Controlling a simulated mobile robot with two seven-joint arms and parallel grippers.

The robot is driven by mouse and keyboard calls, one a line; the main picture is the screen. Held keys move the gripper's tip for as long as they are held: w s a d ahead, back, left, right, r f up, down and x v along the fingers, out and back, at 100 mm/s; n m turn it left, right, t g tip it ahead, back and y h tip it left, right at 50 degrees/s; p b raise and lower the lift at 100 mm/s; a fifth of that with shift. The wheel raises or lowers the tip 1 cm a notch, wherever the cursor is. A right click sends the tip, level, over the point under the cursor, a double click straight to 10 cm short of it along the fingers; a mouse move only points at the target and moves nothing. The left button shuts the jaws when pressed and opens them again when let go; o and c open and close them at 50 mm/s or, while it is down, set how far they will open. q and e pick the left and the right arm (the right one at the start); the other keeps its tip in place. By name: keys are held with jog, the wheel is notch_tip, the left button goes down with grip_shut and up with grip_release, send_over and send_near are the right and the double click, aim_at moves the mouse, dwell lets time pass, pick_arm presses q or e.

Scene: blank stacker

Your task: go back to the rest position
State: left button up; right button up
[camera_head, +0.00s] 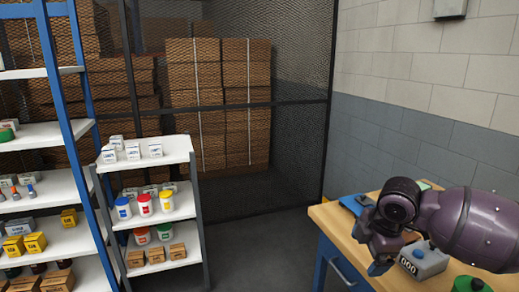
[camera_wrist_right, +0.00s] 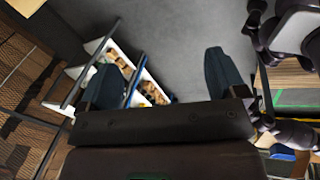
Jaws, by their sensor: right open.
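My right gripper (camera_head: 380,258) hangs over the left part of the wooden workbench at the right of the head view, with the purple arm coming in from the right edge. In the right wrist view its two dark fingers stand wide apart, and the space between them (camera_wrist_right: 162,66) is empty, with grey floor and shelving beyond. My left gripper does not show in either view.
The workbench (camera_head: 330,219) carries a grey counter box (camera_head: 424,262), a blue item (camera_head: 357,203) and a green-topped item (camera_head: 471,284). A white shelf unit (camera_head: 177,148) with boxes and tubs stands left. Grey floor (camera_head: 255,240) between them is clear.

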jog(key=w+a+r+m+t+y, duration=0.35)
jog(key=w+a+t+y, duration=0.2)
jog(key=a+t, duration=0.25)
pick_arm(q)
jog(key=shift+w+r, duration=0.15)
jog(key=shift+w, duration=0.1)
pick_arm(e)
jog(key=s+d+f+m+h, duration=0.2)
jog(key=s+d+f+m, duration=0.1)
jog(key=s+f, duration=0.7)
jog(key=s+d+f+m+h, duration=0.2)
jog(key=s+d+f+m, duration=0.2)
jog(key=s+f, duration=0.6)
jog(key=s+d+f+m+h, duration=0.3)
jog(key=s+f+m, duration=0.4)
jog(key=s+f, duration=0.3)
jog(key=shift+s+d+f+t, duration=0.3)
jog(key=shift+s+d+f, duration=0.1)
jog(key=shift+s+d, duration=0.25)
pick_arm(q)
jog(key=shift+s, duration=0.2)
pick_arm(e)
jog(key=shift+m, duration=0.25)
